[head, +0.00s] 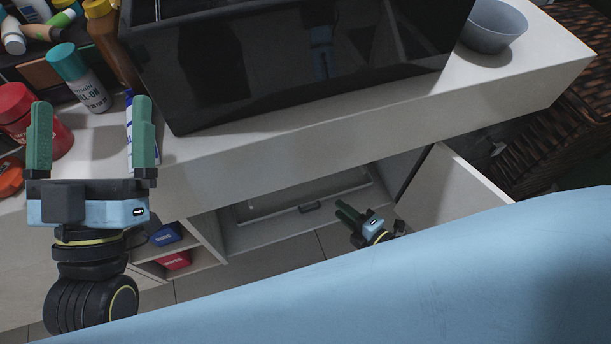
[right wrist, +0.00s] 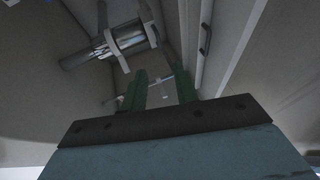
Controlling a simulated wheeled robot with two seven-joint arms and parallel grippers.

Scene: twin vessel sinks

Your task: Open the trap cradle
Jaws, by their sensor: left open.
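In the right wrist view a chrome trap pipe (right wrist: 88,54) runs through a pale bracket-like cradle (right wrist: 128,34) at the upper left, under the sink. Its catch is too dark to make out. My right gripper (right wrist: 162,80) shows two green fingers with a gap between them, below and right of the cradle and apart from it in the picture. In the head view my right gripper (head: 343,212) is low at the open cabinet; the trap is hidden there. My left gripper (head: 90,125) is open and empty above the counter's left part.
The cabinet door (head: 450,193) stands open at the right. A black vessel sink (head: 290,60) and a grey bowl (head: 493,27) stand on the counter (head: 330,140). A teal-capped bottle (head: 82,80) and a red jar (head: 50,135) are near my left gripper.

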